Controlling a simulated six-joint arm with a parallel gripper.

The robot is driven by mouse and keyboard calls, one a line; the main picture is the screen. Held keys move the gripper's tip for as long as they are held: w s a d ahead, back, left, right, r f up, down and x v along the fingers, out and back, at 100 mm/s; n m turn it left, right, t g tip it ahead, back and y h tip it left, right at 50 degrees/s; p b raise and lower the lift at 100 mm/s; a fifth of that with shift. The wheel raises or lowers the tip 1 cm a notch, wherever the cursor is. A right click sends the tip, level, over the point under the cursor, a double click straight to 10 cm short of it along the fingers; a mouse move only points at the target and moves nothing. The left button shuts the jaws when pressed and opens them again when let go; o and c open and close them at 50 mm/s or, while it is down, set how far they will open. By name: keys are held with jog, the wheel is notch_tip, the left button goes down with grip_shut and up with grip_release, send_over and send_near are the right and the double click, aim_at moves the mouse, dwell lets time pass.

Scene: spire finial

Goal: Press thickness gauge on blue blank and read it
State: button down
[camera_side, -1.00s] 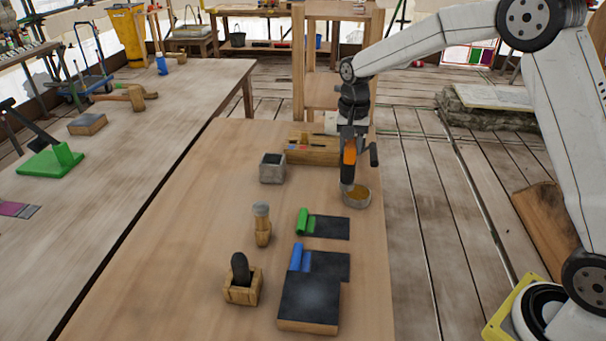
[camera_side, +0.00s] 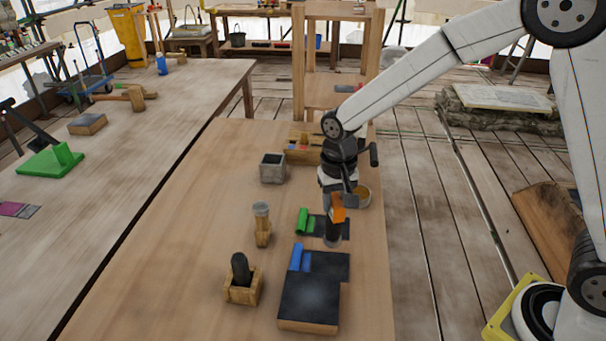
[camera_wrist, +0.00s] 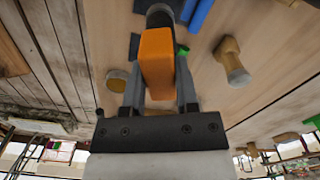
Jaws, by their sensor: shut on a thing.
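My gripper (camera_side: 338,200) is shut on the thickness gauge, which has an orange body (camera_side: 337,212) and a dark lower end. In the wrist view the orange gauge (camera_wrist: 157,62) sits between my fingers (camera_wrist: 158,88), its dark end at the top edge. The blue blank (camera_side: 296,257) lies with a dark flat sheet (camera_side: 332,265) beyond the dark block's far edge. The gauge is upright, behind and right of the blue blank, in front of the green blank's dark sheet in the picture. I cannot tell its height. The gauge's reading is not visible.
A green blank (camera_side: 302,221) lies behind the blue one. A dark-topped block (camera_side: 308,304) stands in front. A wooden tool (camera_side: 262,226), a wooden holder (camera_side: 242,289), a grey box (camera_side: 272,168) and a round dish (camera_side: 362,196) stand around.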

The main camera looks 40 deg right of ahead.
aim_at(333, 228)
jog(key=shift+s+a, duration=0.1)
jog(key=shift+f, duration=0.2)
jog(key=shift+f, duration=3.9)
dwell(0.5)
jog(key=shift+r, duration=0.1)
jog(key=shift+r, duration=2.5)
jog(key=shift+f, duration=2.3)
